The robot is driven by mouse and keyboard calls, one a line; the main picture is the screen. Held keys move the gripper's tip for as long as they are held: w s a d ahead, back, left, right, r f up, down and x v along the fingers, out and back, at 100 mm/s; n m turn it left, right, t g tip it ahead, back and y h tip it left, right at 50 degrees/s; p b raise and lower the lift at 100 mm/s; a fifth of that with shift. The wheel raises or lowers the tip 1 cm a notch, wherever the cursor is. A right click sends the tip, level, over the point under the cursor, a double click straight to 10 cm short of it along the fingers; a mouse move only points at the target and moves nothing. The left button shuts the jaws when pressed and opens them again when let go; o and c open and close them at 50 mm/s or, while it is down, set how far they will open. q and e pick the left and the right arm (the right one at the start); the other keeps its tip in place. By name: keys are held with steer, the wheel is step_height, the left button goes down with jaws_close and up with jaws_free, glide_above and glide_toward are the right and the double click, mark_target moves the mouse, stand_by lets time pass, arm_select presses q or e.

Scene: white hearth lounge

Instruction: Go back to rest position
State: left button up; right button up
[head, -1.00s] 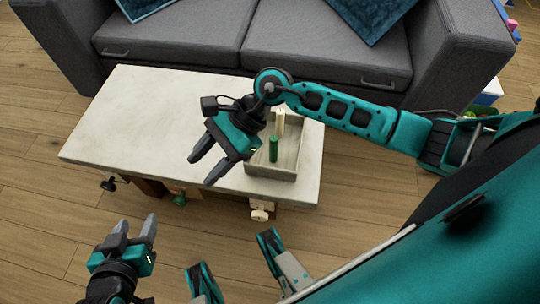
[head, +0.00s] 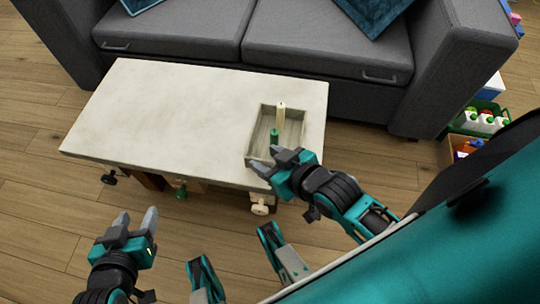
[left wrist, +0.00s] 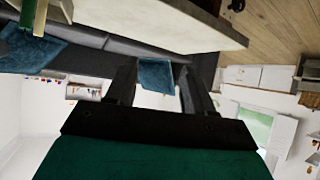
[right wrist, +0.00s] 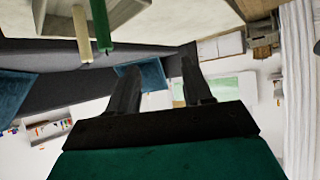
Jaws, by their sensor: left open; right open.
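My left gripper (head: 133,228) is open and empty, in front of the table at the lower left of the head view. Its open fingers also show in the left wrist view (left wrist: 155,85). My right gripper (head: 266,160) is open in the head view, by the front edge of the table and overlapping the tray's front corner in the picture. Its fingers stand apart with nothing between them in the right wrist view (right wrist: 158,88). I cannot tell whether it touches the tray.
A pale table (head: 180,105) carries a tray (head: 297,123) holding a cream candle (head: 281,113) and a green candle (head: 274,136). Knobs (head: 260,208) jut from the table's front. A grey sofa (head: 325,45) stands behind. Crates with bottles (head: 480,122) stand at right. Floor at left is clear.

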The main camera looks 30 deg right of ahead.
steer(key=shift+s+f, duration=0.15)
steer(key=shift+s, duration=0.05)
arm_select(q)
steer(key=shift+r, duration=0.1)
steer(key=s+a+r+p, duration=0.1)
steer(key=a+r+p, duration=0.2)
steer(key=r+p, duration=0.8)
steer(key=p, duration=0.5)
steer(key=shift+s+a+r+y+p, duration=0.2)
steer(key=shift+s+r+y+p, duration=0.05)
steer(key=shift+r+y+p, duration=0.15)
arm_select(e)
steer(key=s+d+r+h, duration=0.1)
steer(key=d+r, duration=0.2)
steer(key=r, duration=0.9)
steer(key=shift+s+d, duration=0.2)
